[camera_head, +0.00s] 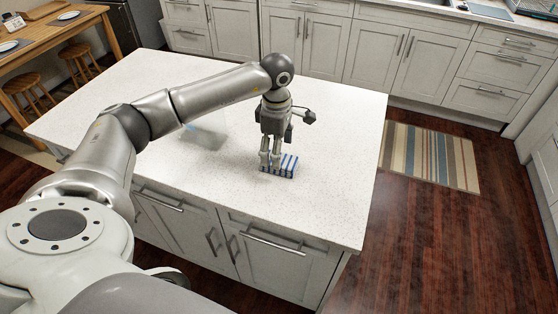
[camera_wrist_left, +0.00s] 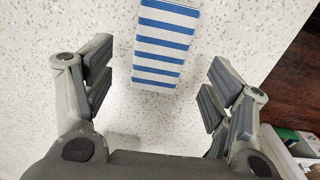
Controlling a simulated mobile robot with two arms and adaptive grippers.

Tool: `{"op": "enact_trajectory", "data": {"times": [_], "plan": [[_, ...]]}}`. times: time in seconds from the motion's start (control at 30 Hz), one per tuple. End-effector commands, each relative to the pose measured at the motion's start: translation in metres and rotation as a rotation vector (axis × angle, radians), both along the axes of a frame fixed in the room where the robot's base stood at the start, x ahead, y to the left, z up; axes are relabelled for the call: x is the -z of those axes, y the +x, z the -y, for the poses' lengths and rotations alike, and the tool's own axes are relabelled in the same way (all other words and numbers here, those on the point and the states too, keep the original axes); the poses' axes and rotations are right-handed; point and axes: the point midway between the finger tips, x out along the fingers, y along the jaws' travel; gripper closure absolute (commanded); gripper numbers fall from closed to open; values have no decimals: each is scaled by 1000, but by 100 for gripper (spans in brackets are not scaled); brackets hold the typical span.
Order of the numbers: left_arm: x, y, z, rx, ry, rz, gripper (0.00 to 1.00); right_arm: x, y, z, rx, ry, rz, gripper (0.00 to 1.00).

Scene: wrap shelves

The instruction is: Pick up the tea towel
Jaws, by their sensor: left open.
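The tea towel (camera_head: 289,168) is a folded, blue and white striped block lying on the white island counter. It also shows in the left wrist view (camera_wrist_left: 165,45), at the top middle, beyond and between the two fingers. My left gripper (camera_head: 270,164) points down at the counter, close over the left part of the towel in the head view. Its fingers (camera_wrist_left: 158,72) are spread wide, with nothing held between them. I cannot tell whether a fingertip touches the towel. My right gripper is not in view.
The island counter (camera_head: 330,110) is mostly clear around the towel. A faint bluish, clear-looking thing (camera_head: 200,132) lies left of the gripper, partly behind my arm. A striped rug (camera_head: 428,157) lies on the floor to the right. Cabinets line the back. A wooden table (camera_head: 75,28) stands at the far left.

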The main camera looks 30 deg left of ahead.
Motion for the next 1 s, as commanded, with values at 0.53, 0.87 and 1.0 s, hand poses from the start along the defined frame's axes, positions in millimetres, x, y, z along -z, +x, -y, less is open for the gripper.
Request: {"op": "enact_trajectory", "data": {"times": [0.53,0.87,1.0], "plan": [[46,3,5,1,-1,-1,23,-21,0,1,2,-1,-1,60],[45,3,4,1,-1,-1,59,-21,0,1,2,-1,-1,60],[45,3,4,1,-1,-1,73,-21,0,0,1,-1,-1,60]]}}
